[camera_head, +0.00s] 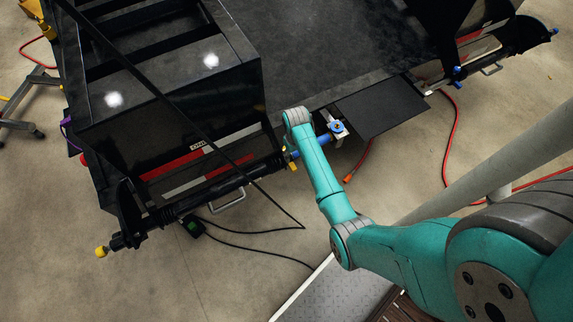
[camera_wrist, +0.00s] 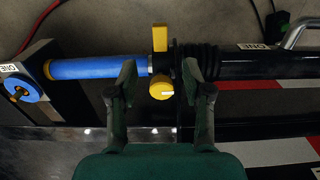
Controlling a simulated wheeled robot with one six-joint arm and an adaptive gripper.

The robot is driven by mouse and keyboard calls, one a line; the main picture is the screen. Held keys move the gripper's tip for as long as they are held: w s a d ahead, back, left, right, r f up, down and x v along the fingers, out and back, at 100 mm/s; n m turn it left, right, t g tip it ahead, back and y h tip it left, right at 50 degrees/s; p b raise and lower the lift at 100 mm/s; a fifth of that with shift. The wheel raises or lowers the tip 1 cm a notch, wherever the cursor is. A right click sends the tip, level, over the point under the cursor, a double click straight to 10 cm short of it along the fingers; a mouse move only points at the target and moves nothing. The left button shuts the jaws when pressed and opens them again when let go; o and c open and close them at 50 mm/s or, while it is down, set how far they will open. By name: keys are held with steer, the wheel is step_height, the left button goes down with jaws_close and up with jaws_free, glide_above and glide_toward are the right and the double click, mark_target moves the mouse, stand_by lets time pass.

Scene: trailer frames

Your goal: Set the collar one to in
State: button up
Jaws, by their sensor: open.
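In the wrist view, a blue rod (camera_wrist: 95,67) runs across to a collar-like fitting with an upper yellow tab (camera_wrist: 160,37) and a lower round yellow knob (camera_wrist: 162,89). A black ribbed sleeve (camera_wrist: 195,60) continues to the right. A plate marked "ONE" (camera_wrist: 9,68) stands at the left beside a blue round knob (camera_wrist: 22,89); another "ONE" label (camera_wrist: 256,46) is at the right. Which part is collar one, I cannot tell for certain. My gripper (camera_wrist: 159,70) is open, its fingers either side of the yellow knob; contact is unclear. The gripper is hidden in the head view.
In the head view, the black trailer frame (camera_head: 170,90) fills the upper left, with a dark deck (camera_head: 310,45) beside it. A red hose (camera_head: 453,135) and black cables (camera_head: 255,225) lie on the floor. A grey ramp plate (camera_head: 335,295) is at the bottom.

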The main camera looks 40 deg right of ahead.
mark_target(293, 167)
step_height(293, 167, down, 11)
steer(key=shift+w+r, duration=0.15)
steer(key=shift+r, duration=0.05)
stand_by(0.4)
steer(key=shift+c, duration=0.2)
jaws_close()
